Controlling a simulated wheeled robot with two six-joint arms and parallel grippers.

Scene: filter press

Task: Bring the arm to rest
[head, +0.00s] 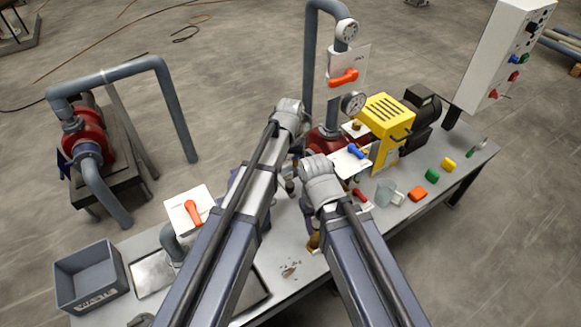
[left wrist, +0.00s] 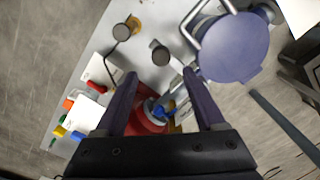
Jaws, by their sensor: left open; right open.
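Both my arms reach out over the workbench (head: 290,265). My left wrist (head: 290,115) is the farther one, in front of the red pump base (head: 328,140) and vertical pipe. In the left wrist view my left gripper (left wrist: 163,88) is open, its two dark fingers apart with nothing held between them. The red base (left wrist: 148,120) and a blue lever (left wrist: 166,109) show below and beyond the fingers. My right wrist (head: 321,178) is nearer, above the middle of the bench. Its fingers are mostly hidden beneath it, and I see nothing held.
A round blue-grey disc (left wrist: 234,47) is close right of my left fingers. A yellow motor unit (head: 387,125), a clear cup (head: 384,192) and coloured blocks (head: 418,194) stand right. A grey crate (head: 90,278) and an orange-handled valve (head: 193,211) are left.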

